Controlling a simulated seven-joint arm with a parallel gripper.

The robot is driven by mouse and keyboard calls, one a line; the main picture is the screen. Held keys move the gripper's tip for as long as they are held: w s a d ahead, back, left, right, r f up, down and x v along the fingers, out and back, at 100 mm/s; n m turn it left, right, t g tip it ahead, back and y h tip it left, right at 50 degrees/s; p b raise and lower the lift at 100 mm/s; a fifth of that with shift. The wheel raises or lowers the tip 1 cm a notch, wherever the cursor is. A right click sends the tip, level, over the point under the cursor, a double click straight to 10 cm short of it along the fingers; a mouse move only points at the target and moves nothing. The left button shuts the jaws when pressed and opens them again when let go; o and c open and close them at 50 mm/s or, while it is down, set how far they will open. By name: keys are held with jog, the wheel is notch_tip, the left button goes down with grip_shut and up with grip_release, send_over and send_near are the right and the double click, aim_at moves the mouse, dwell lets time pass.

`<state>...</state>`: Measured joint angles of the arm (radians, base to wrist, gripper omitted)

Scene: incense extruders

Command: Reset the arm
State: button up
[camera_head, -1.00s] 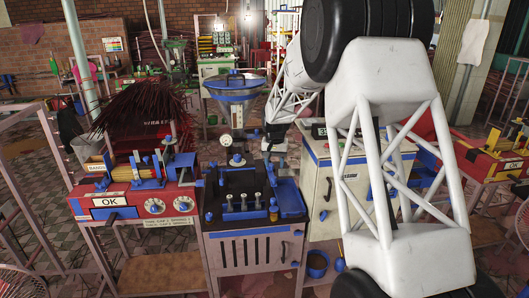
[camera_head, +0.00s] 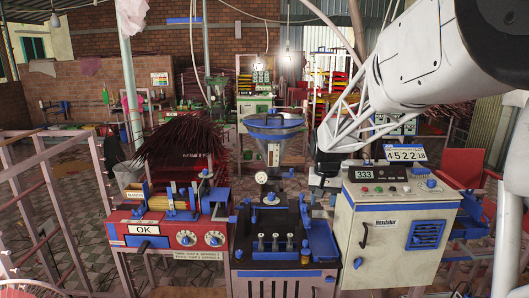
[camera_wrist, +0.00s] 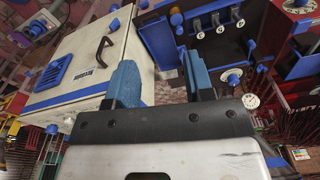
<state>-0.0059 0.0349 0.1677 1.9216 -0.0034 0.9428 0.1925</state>
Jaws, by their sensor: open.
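My arm reaches in from the upper right of the head view. My gripper (camera_head: 322,186) points down behind the gap between the dark extruder bench and the white control cabinet (camera_head: 392,230). In the wrist view, my gripper (camera_wrist: 160,72) shows two blue fingers set well apart, with nothing between them. The white cabinet also shows in the wrist view (camera_wrist: 85,65), left of and beyond the fingers. The dark bench (camera_wrist: 222,50) lies to their right. The fingertips are too small in the head view to judge their height.
A red machine (camera_head: 165,232) marked OK stands left of the dark bench (camera_head: 285,254). A blue-rimmed hopper (camera_head: 273,125) rises behind the bench. A numbered display (camera_head: 405,153) stands on the cabinet. Dark red sticks (camera_head: 180,145) stand behind the red machine. Pink metal racks (camera_head: 40,225) are at the left.

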jog(key=s+r+n+t, duration=0.1)
jog(key=s+r, duration=0.2)
jog(key=s, duration=0.7)
jog(key=s+r, duration=0.2)
jog(key=s, duration=0.9)
jog(key=s+f+n, duration=0.1)
jog(key=s+f, duration=0.2)
jog(key=s, duration=1.6)
jog(key=shift+s+d+t, duration=0.15)
jog(key=shift+d+t, duration=0.25)
